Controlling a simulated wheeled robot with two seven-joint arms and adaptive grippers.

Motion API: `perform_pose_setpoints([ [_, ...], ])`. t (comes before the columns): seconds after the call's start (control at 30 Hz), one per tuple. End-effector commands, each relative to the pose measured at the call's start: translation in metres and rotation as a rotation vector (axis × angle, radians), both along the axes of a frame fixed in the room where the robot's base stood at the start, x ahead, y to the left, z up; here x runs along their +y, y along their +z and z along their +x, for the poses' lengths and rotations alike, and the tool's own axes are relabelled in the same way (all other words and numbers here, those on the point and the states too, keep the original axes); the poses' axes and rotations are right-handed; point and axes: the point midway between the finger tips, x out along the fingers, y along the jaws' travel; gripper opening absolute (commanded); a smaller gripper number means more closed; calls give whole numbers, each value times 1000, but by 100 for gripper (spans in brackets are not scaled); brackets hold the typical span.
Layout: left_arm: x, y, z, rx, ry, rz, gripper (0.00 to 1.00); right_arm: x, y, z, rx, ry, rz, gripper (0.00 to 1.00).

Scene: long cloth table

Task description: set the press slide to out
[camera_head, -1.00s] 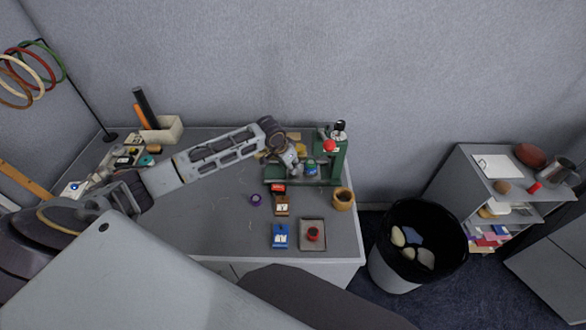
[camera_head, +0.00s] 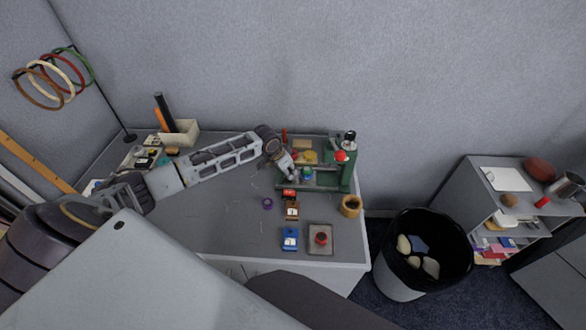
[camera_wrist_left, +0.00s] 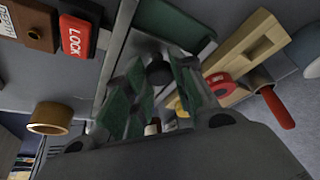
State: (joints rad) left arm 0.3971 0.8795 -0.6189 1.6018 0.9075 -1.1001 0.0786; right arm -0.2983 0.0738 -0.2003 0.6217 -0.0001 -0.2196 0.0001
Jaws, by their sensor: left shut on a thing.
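The green press (camera_head: 347,177) stands at the back right of the table, with a red knob on its head. Its slide runs along a low rail to the left of the post and carries a small blue-green piece (camera_head: 307,174). My left gripper (camera_head: 291,173) is at the slide's left end, shut on it. In the left wrist view the green-padded fingers (camera_wrist_left: 155,82) close around a dark knob (camera_wrist_left: 159,70) of the slide; they hide part of it. My right gripper is not in view.
The table's left-front area is clear.

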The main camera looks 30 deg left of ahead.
Motion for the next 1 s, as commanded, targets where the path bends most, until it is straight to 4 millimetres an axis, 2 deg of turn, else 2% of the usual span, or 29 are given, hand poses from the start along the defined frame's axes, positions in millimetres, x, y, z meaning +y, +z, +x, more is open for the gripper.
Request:
perform_pose_setpoints([
  [0.3, 20, 2, -9, 0, 2, 1, 0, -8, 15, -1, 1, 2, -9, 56],
  [0.67, 24, 1, -10, -1, 2, 5, 0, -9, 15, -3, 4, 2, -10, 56],
  [0.7, 24, 1, -10, 0, 2, 6, 28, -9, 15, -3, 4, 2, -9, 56],
  [0.73, 24, 1, -10, 0, 2, 6, 32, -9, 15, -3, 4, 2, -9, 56],
  [0.77, 24, 1, -10, 0, 2, 6, 34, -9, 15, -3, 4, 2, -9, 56],
  [1.0, 22, 1, -10, 0, 2, 4, 34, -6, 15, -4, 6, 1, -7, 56],
])
